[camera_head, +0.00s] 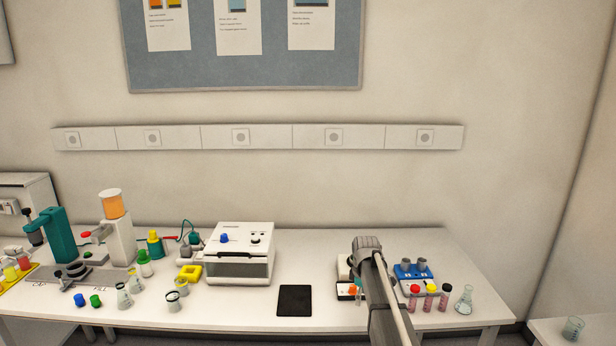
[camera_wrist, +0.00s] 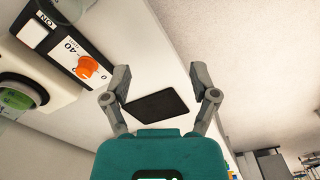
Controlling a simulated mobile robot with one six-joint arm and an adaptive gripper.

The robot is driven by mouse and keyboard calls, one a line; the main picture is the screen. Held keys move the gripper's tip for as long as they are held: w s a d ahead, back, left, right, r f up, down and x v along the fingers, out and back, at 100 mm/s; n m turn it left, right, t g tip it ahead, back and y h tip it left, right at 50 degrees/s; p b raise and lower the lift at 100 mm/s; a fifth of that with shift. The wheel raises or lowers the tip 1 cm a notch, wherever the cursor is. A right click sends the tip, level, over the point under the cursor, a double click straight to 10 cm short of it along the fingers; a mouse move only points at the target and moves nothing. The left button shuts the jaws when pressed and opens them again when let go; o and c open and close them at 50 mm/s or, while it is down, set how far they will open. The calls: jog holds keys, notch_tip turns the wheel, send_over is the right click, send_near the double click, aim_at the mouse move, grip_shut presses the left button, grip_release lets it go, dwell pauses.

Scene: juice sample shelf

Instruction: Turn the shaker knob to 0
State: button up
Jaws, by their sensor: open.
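The shaker (camera_wrist: 52,42) fills the upper left of the wrist view. It has a dark front panel with an ON label, a scale showing 40 and 0, and an orange knob (camera_wrist: 87,67). The knob sits between those two marks; its exact pointing is too small to tell. My gripper (camera_wrist: 160,76) is open and empty, with the knob to the left of its left finger, apart from it. In the head view the shaker (camera_head: 343,268) is partly hidden behind my arm, and its orange knob (camera_head: 353,290) shows small at the arm's left. My gripper's fingers are hidden there.
A black pad (camera_head: 294,301) lies on the bench, and also shows between my fingers (camera_wrist: 157,106). A white box with a blue knob (camera_head: 239,254) stands left. A blue rack (camera_head: 411,271), capped tubes (camera_head: 429,299) and a flask (camera_head: 464,299) stand right of my arm.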

jog(key=s+f+m+b, duration=0.3)
jog(key=s+m, duration=0.1)
jog(key=s, duration=0.5)
jog(key=s+f+m+b, duration=0.3)
jog(key=s+m, duration=0.1)
jog(key=s, duration=0.5)
jog(key=s+f+m+b, duration=0.3)
jog(key=s+f+m, duration=0.1)
jog(key=s, duration=0.6)
jog(key=shift+a+m, duration=0.15)
jog(key=shift+m, duration=0.15)
